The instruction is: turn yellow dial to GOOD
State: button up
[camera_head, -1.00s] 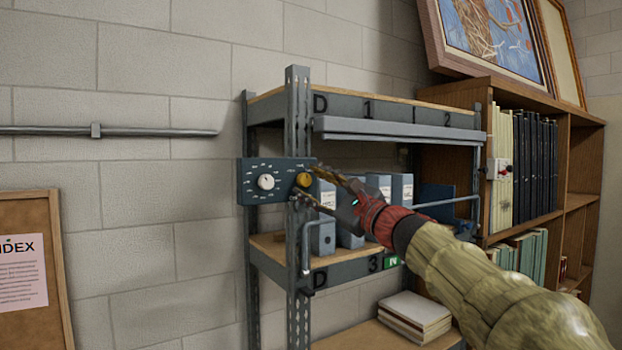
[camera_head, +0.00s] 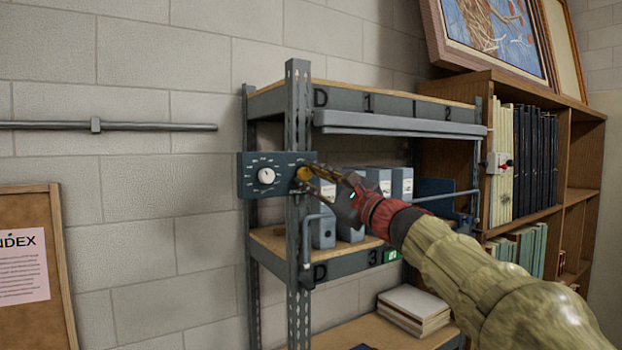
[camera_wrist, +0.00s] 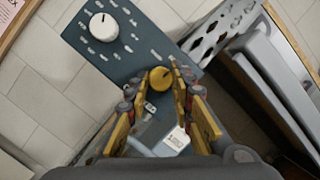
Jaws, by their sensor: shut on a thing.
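The yellow dial (camera_head: 303,174) sits at the right end of a dark blue panel (camera_head: 247,190) on the shelf's front post. It also shows in the wrist view (camera_wrist: 160,79), with a short dark pointer line on its face. The marks around it are too small to read. My gripper (camera_head: 307,175) reaches it from the right and is shut on it. In the wrist view my gripper (camera_wrist: 157,84) has its yellow fingers on either side of the dial. A white dial (camera_head: 266,176) is on the same panel, to the left.
The grey metal shelf (camera_head: 299,100) holds grey box files (camera_head: 323,232) behind my gripper. A grey bent bar (camera_head: 305,240) stands out from the post below the panel. A wooden bookcase (camera_head: 455,165) is at the right. The wall left of the panel is mostly clear.

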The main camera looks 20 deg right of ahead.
grip_shut()
jog(key=shift+n+b, duration=0.3)
jog(key=shift+b, duration=0.05)
jog(key=shift+f+n, duration=0.1)
jog(key=shift+n, duration=0.2)
jog(key=n+b, duration=0.1)
jog(key=n+g+y+b, duration=0.1)
jog(key=n+b, duration=0.1)
jog(key=shift+w+d+n, duration=0.1)
jog(key=shift+d+n, duration=0.05)
jog(key=shift+n, duration=0.15)
jog(key=n+g+b, duration=0.1)
jog(key=n, duration=0.1)
jog(key=shift+n+b, duration=0.3)
jog(key=shift+n, duration=0.1)
jog(key=shift+r+n+g+b, duration=0.15)
jog(key=shift+n+g, duration=0.25)
jog(key=shift+n, duration=0.55)
jog(key=shift+r+n+g+b, duration=0.15)
jog(key=shift+n+g, duration=0.25)
jog(key=shift+n, duration=0.55)
jog(key=shift+f, duration=0.1)
